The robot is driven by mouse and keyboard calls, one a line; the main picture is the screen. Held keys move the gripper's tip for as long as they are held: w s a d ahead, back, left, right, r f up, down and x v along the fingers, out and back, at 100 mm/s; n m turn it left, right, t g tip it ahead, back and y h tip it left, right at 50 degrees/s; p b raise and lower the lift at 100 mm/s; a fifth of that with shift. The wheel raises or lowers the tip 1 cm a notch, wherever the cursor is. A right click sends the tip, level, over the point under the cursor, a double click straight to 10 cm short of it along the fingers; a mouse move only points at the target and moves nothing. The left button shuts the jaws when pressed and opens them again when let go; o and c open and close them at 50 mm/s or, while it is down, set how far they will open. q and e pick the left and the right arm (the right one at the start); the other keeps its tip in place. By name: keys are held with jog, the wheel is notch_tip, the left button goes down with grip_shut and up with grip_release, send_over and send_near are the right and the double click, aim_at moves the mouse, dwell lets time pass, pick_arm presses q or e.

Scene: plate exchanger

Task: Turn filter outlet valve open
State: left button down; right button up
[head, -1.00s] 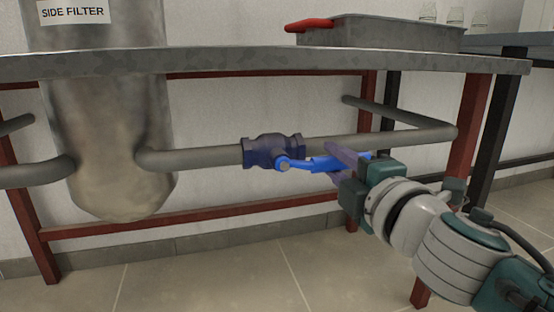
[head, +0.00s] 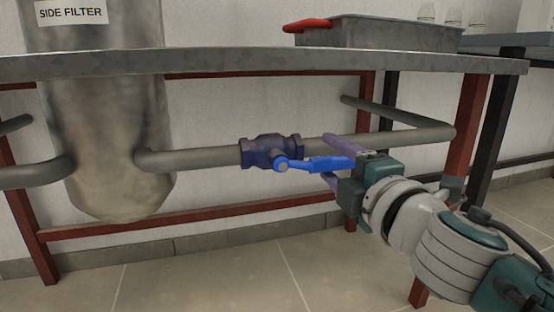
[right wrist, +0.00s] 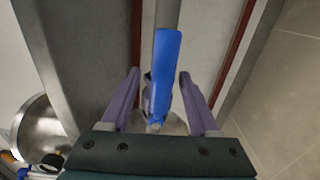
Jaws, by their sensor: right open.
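The filter outlet valve (head: 270,150) is a dark blue body on the grey pipe to the right of the side filter (head: 110,150). Its bright blue lever (head: 320,163) points right, roughly along the pipe. My right gripper (head: 331,160) is open at the lever's free end, with one purple finger above and one below it. In the right wrist view the lever (right wrist: 162,75) lies between the two spread fingers (right wrist: 155,88), with gaps on both sides. The valve body is mostly hidden there behind the lever. My left gripper is not in view.
The grey pipe (head: 400,136) runs right from the valve and bends near a red table leg (head: 467,125). The tabletop (head: 230,64) passes above the valve. A grey tray (head: 385,34) with a red handle stands on it. Floor space below is clear.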

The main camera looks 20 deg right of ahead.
jog(key=s+p, duration=0.1)
jog(key=s, duration=0.9)
jog(key=shift+d, duration=0.15)
jog(key=shift+r+p, duration=0.15)
jog(key=shift+p, duration=0.15)
